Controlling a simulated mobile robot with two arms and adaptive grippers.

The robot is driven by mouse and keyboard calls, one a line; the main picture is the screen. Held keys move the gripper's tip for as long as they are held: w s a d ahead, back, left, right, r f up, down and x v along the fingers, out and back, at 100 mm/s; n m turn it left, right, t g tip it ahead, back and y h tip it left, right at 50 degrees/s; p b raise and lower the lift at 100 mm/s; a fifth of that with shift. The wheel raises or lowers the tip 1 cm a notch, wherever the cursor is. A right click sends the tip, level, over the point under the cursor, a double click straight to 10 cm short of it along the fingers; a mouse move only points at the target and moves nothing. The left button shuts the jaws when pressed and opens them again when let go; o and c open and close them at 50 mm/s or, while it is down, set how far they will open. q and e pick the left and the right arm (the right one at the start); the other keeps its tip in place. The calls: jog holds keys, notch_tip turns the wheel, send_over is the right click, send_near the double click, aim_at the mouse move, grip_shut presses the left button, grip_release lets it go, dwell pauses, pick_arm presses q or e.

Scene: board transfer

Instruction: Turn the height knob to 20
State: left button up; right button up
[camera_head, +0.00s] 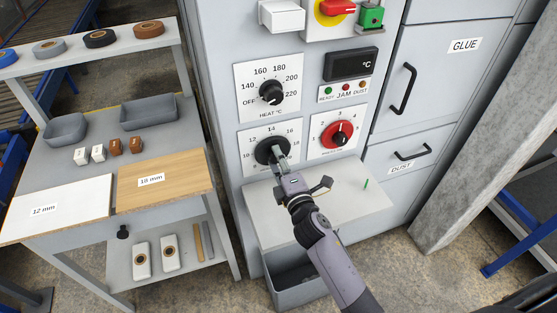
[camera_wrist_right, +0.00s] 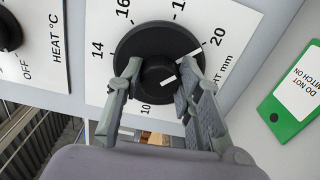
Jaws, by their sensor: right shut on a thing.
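The height knob (camera_head: 267,151) is black and sits on a white dial plate on the grey machine front, below the heat knob. In the right wrist view the height knob (camera_wrist_right: 160,42) has a dark round skirt and a raised centre. Its white marks lie toward the printed 20 (camera_wrist_right: 217,37). My right gripper (camera_head: 281,155) reaches up to the knob. In the wrist view its two fingers (camera_wrist_right: 158,92) are shut on the raised centre, one on each side. The lower part of the dial is partly hidden by the gripper. My left gripper is not in view.
The heat knob (camera_head: 271,92) is just above, and a red-centred knob (camera_head: 340,133) is to the right. A light shelf (camera_head: 355,205) juts out below the dials. A grey table (camera_head: 75,143) with boards stands at the left.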

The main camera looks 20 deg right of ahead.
jog(key=shift+m, duration=0.4)
jog(key=o, duration=1.1)
jog(key=s, duration=1.2)
jog(key=shift+d, duration=0.2)
